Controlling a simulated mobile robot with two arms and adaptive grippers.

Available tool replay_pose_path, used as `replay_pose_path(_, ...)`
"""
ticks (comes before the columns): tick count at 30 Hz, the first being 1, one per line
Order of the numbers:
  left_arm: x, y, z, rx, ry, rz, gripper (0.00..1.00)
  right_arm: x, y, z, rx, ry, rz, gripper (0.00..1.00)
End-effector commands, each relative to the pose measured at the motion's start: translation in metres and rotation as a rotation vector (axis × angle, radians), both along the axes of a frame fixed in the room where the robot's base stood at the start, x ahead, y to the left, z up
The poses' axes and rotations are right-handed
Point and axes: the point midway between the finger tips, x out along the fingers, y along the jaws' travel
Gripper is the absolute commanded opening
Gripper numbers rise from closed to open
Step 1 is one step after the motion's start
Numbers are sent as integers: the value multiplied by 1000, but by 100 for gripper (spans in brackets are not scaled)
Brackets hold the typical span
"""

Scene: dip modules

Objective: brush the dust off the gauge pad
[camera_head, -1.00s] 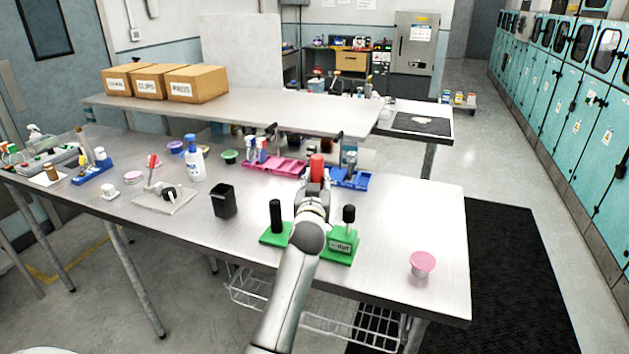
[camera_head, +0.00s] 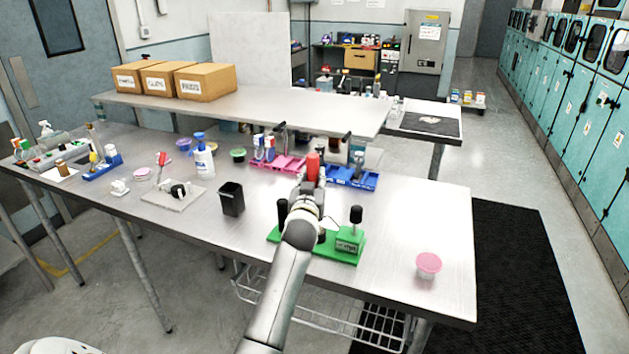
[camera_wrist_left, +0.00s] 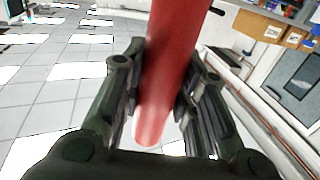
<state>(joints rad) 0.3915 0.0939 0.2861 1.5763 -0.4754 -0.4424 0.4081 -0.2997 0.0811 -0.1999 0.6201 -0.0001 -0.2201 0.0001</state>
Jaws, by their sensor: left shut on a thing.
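My left gripper (camera_head: 312,186) is shut on a red cylindrical handle (camera_head: 313,167), held upright above the table behind the green stand. In the left wrist view the red handle (camera_wrist_left: 165,70) passes between both fingers; its working end is not seen. A green base (camera_head: 343,257) with black-knobbed posts and a small labelled green block (camera_head: 349,239) stands at the table's front, partly hidden by my arm. A grey plate (camera_head: 170,201) with a black part on it lies further left. I cannot tell which is the gauge pad, and no dust can be made out. My right gripper is out of view.
A blue tray (camera_head: 361,181) and a pink tray (camera_head: 283,166) lie close to the gripper. A black bin (camera_head: 231,198) stands to the left, a pink-lidded jar (camera_head: 428,265) to the right. A raised shelf (camera_head: 250,105) runs behind. The table's right part is mostly bare.

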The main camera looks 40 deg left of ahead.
Motion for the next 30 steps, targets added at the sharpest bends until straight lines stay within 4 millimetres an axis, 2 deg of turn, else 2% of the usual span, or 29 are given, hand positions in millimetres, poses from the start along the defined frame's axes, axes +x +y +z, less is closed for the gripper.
replay_pose_path(19, 8, -30, 0, -5, 3, -2, 0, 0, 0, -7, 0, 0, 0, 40)
replay_pose_path(30, 1, -31, 0, -3, 4, -1, 0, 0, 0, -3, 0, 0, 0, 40)
